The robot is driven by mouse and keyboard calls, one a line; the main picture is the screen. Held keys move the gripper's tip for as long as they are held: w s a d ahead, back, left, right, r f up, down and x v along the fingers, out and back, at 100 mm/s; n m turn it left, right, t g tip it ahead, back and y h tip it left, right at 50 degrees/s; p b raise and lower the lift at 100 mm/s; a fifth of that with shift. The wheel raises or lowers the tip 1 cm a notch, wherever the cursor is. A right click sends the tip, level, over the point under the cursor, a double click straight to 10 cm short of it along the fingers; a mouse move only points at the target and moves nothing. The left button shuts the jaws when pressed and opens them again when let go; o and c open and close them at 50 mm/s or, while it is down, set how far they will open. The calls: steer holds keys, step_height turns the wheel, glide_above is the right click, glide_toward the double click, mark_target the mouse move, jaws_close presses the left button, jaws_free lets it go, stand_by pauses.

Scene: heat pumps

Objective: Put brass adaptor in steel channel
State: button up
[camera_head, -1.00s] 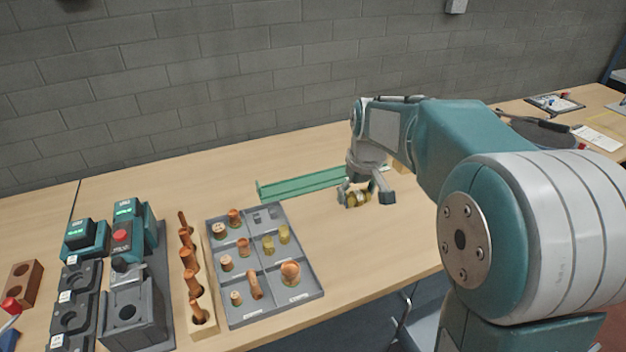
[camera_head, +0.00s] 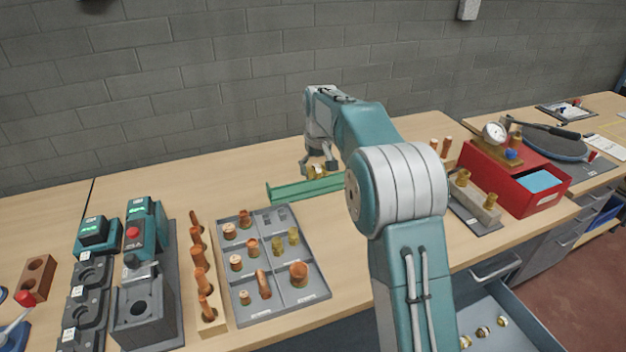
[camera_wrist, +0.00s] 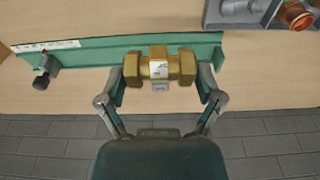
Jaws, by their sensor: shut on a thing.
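The brass adaptor (camera_wrist: 159,68) has hex ends and a white label on its middle. My gripper (camera_wrist: 160,85) is shut on it, one finger at each end, in the wrist view. In the head view my gripper (camera_head: 318,168) holds the adaptor (camera_head: 316,173) over or just behind the channel. The steel channel (camera_head: 300,189) looks green and lies lengthwise on the bench behind the grey tray. In the wrist view the channel (camera_wrist: 100,52) runs behind the adaptor, with a label strip at its left end. I cannot tell whether the adaptor touches the channel.
A grey compartment tray (camera_head: 262,316) holds copper and brass fittings in front of the channel. A wooden rack (camera_head: 212,325) of copper pieces stands left of it. A red box (camera_head: 520,200) is at right. A small clamp-like part (camera_wrist: 42,75) sits at the channel's end.

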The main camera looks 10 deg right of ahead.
glide_toward(307, 186)
steer(key=s+r, duration=0.2)
steer(key=s, duration=0.1)
steer(key=w+f, duration=0.1)
steer(key=f, duration=0.1)
steer(key=w+f, duration=0.2)
steer(key=shift+w+f, duration=0.1)
steer(key=shift+w+a+f, duration=0.1)
steer(key=shift+w+f, duration=0.5)
steer(key=shift+f, duration=1.55)
steer(key=o, duration=1.1)
steer(key=shift+f, duration=0.15)
steer(key=shift+c, duration=0.2)
